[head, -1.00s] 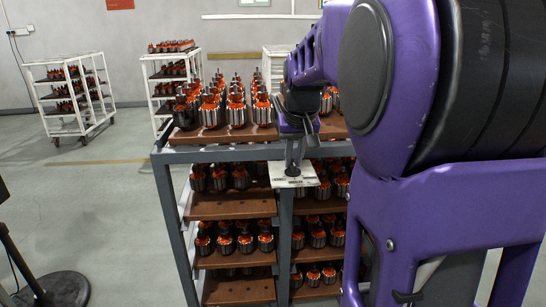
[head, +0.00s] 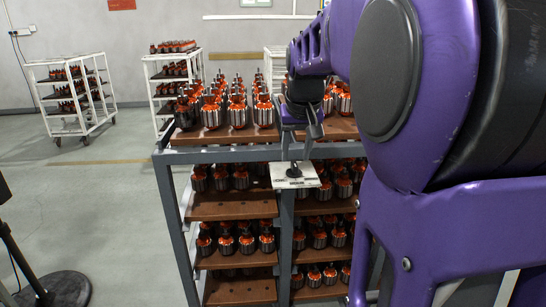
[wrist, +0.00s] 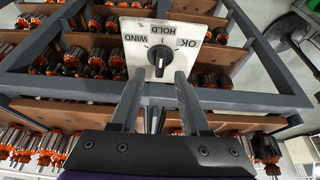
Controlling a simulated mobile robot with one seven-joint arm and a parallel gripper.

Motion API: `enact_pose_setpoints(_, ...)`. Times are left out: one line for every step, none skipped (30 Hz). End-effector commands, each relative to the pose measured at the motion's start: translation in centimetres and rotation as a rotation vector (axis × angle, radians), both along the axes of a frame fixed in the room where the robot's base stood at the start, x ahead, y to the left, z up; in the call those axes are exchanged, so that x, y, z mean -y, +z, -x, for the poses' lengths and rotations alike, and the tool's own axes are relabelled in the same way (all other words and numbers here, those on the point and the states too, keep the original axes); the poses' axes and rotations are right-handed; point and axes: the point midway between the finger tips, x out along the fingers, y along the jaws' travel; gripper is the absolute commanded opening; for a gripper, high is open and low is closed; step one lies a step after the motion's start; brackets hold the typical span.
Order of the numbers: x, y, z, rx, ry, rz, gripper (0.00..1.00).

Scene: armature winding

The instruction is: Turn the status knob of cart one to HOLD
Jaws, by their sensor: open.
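The status knob (wrist: 159,57) is a black round knob with a raised grip bar on a white plate (wrist: 206,22), marked WIND, HOLD and OK. In the wrist view, HOLD is above the knob, WIND left and OK upper right. The bar looks roughly lined up toward HOLD, but which end is the pointer is hard to tell. In the head view the plate (head: 308,183) is on the near cart's front post (head: 286,240). My gripper (wrist: 159,76) is open and empty, its fingertips just short of the knob and either side of it. In the head view my gripper (head: 297,157) is just above the knob.
The near cart's grey frame (head: 215,154) carries wooden shelves (head: 230,207) of orange-and-steel armatures. Armatures crowd its top close behind my gripper. White carts (head: 104,98) stand behind at left. A black stand base (head: 62,288) is at lower left; the floor between is clear.

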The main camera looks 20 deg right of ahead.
Motion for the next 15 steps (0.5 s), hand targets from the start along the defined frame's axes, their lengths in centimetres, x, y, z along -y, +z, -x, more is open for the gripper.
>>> enact_pose_setpoints(-0.1,1.1,0.3,0.004,0.000,0.001,0.46)
enact_pose_setpoints(-0.2,1.6,0.5,0.005,0.000,0.001,0.46)
enact_pose_setpoints(-0.2,2.2,0.8,0.004,0.000,0.001,0.46)
enact_pose_setpoints(-0.3,2.6,1.0,0.004,0.001,0.001,0.46)
enact_pose_setpoints(-0.3,3.0,1.1,0.003,0.001,0.001,0.46)
enact_pose_setpoints(-0.4,3.4,1.3,0.003,0.001,0.001,0.46)
enact_pose_setpoints(-0.4,3.7,1.4,0.003,0.001,0.001,0.46)
enact_pose_setpoints(-0.4,4.0,1.5,0.003,0.000,0.001,0.46)
enact_pose_setpoints(-0.5,4.2,1.7,0.002,0.000,0.001,0.46)
enact_pose_setpoints(-0.5,4.4,1.7,0.001,0.000,0.000,0.46)
enact_pose_setpoints(-0.5,4.5,1.8,0.001,0.000,0.000,0.46)
enact_pose_setpoints(-0.5,4.5,1.8,0.000,0.000,0.000,0.46)
enact_pose_setpoints(-0.5,4.6,1.9,0.000,0.000,0.000,0.46)
enact_pose_setpoints(-0.5,4.6,1.9,0.000,0.000,0.000,0.46)
enact_pose_setpoints(-0.5,4.6,1.8,0.000,0.000,0.000,0.46)
